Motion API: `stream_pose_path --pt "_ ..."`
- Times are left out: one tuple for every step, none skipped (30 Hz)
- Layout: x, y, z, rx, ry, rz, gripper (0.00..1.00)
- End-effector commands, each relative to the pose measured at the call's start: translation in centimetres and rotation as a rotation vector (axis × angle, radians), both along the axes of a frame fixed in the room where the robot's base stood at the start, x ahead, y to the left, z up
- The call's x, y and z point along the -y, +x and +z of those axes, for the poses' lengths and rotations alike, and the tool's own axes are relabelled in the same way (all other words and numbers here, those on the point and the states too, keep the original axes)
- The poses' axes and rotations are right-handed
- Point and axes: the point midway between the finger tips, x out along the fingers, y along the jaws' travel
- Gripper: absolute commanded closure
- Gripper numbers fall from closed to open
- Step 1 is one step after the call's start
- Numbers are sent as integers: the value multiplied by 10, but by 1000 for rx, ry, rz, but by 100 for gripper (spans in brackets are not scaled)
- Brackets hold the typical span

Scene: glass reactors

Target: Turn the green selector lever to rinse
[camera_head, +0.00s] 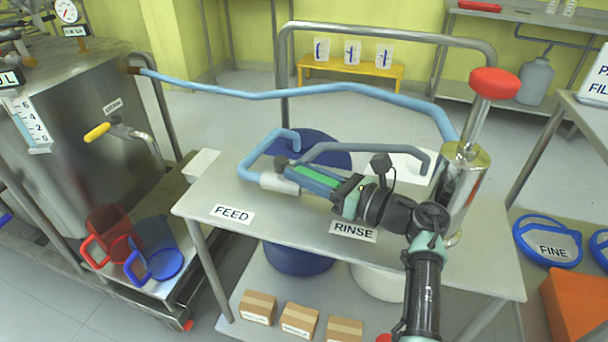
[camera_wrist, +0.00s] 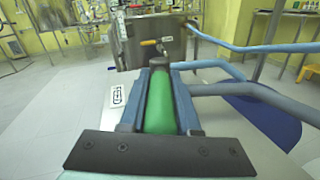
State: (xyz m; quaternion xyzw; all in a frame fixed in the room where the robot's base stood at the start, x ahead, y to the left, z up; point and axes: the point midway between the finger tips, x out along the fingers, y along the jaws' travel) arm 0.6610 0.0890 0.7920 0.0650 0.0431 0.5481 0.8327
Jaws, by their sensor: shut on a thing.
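The green selector lever (camera_head: 318,181) lies along the right side of the grey valve body (camera_head: 280,183) on the steel bench. It points to the right, above and behind the RINSE label (camera_head: 354,231). The FEED label (camera_head: 232,214) is at the left on the bench top; a label, small and turned, shows in the wrist view (camera_wrist: 117,96). My gripper (camera_head: 312,182) is shut on the lever, with its blue fingers along both sides. In the wrist view the green lever (camera_wrist: 160,105) runs between the fingers of my gripper (camera_wrist: 160,90). The fingers hide part of the lever.
A blue hose (camera_head: 300,92) and a grey hose (camera_head: 365,150) run from the valve area. A steel pump (camera_head: 462,185) with a red knob (camera_head: 494,83) stands right of my gripper. A steel tank (camera_head: 80,130) and red and blue jugs (camera_head: 155,262) are at left.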

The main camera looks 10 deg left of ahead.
Motion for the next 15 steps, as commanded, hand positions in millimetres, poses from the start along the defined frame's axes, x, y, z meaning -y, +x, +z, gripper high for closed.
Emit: stream_pose_path --pt "-1 0 0 -1 2 1 100" --pt "-1 0 0 -1 2 1 100" --pt "-1 0 0 -1 2 1 100" --pt "-1 0 0 -1 2 1 68" --pt "-1 0 0 0 1 1 62" --pt "-1 0 0 0 1 1 55" --pt "-1 0 0 0 1 1 50" --pt "-1 0 0 0 1 1 44" --pt "-1 0 0 -1 1 0 39" --pt "-1 0 0 0 1 0 39" --pt "-1 0 0 0 1 0 39" --pt "-1 0 0 0 1 0 39" --pt "-1 0 0 0 1 0 39" --pt "-1 0 0 0 1 0 39" --pt "-1 0 0 0 1 0 39"
